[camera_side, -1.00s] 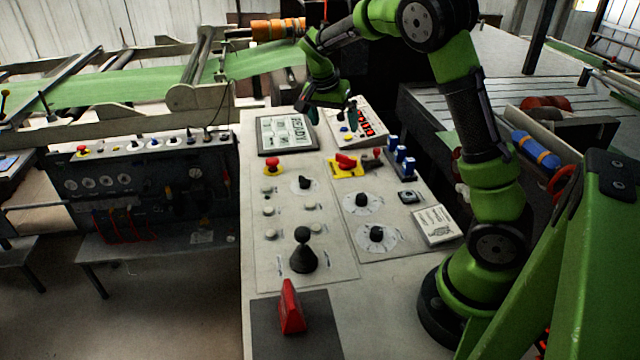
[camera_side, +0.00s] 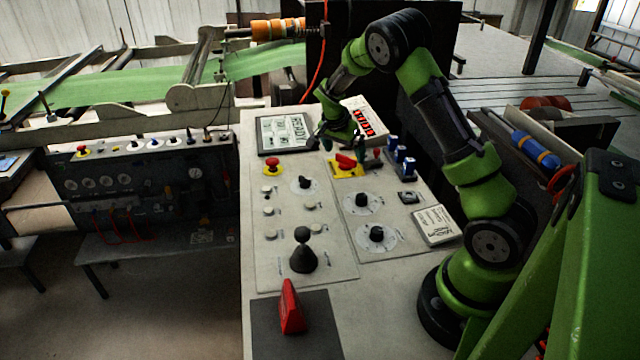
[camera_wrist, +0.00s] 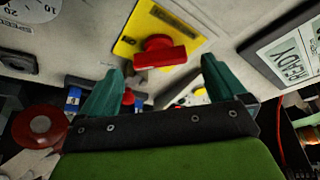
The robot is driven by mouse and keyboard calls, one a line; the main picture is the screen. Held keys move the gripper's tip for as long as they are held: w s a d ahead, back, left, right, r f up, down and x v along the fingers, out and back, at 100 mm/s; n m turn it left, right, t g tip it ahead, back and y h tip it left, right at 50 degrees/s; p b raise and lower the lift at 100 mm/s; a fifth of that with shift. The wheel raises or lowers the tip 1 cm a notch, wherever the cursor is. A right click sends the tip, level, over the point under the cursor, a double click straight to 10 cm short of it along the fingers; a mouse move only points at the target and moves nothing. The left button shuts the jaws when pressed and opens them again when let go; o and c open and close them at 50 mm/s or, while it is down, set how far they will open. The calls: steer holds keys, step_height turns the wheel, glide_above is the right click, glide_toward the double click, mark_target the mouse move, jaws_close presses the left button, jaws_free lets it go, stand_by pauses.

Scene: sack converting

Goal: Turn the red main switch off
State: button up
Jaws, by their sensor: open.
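The red main switch (camera_side: 346,160) is a red handle on a yellow square plate (camera_side: 335,173) on the grey panel. In the wrist view the red handle (camera_wrist: 165,56) shows just ahead of and between my fingers, lying roughly across the picture. My gripper (camera_side: 334,145) is open, just behind the switch and close to it in the side view. In the wrist view the two teal fingers of my gripper (camera_wrist: 161,68) stand apart with nothing held. Whether a finger touches the handle cannot be told.
A red mushroom button (camera_side: 272,165) sits left of the switch, with a READY display (camera_side: 284,134) behind. Blue-capped switches (camera_side: 402,155) and a small red-topped lever (camera_side: 377,155) stand close on the right. A black joystick (camera_side: 303,255) and a red wedge (camera_side: 291,308) are nearer the front.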

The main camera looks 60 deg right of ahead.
mark_target(346, 162)
steer(key=shift+x, duration=1.25)
steer(key=c, duration=1.1)
